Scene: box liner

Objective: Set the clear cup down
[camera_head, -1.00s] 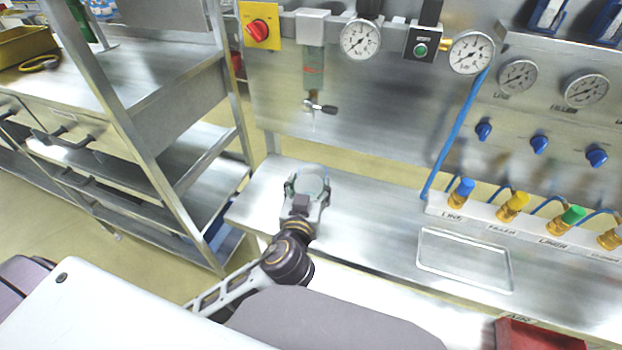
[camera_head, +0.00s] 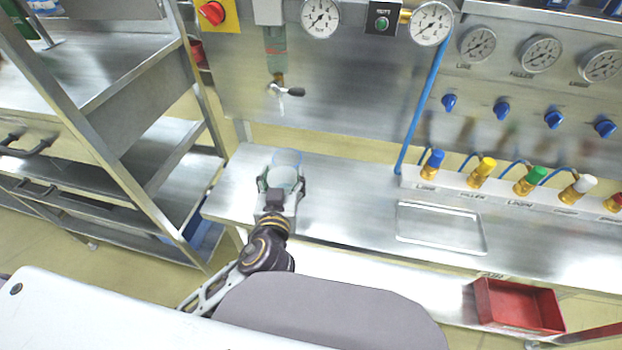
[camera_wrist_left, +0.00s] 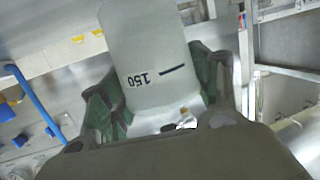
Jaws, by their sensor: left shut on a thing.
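The clear cup (camera_head: 285,172) is held in my left gripper (camera_head: 282,186), over the left part of the metal bench (camera_head: 340,190). In the left wrist view the cup (camera_wrist_left: 148,45) is translucent, with a "150" mark and a dark line. The green-padded fingers of my left gripper (camera_wrist_left: 158,90) stand on both sides of it. In the head view the gripper hides the cup's lower part, and I cannot tell whether the cup touches the bench. My right gripper is not in view.
A tap (camera_head: 281,90) hangs from the panel behind the cup. A shallow rectangular tray (camera_head: 442,247) is on the bench to the right, and coloured valves (camera_head: 482,172) line its back. A red bin (camera_head: 518,306) sits lower right. A metal shelf rack (camera_head: 120,180) stands left.

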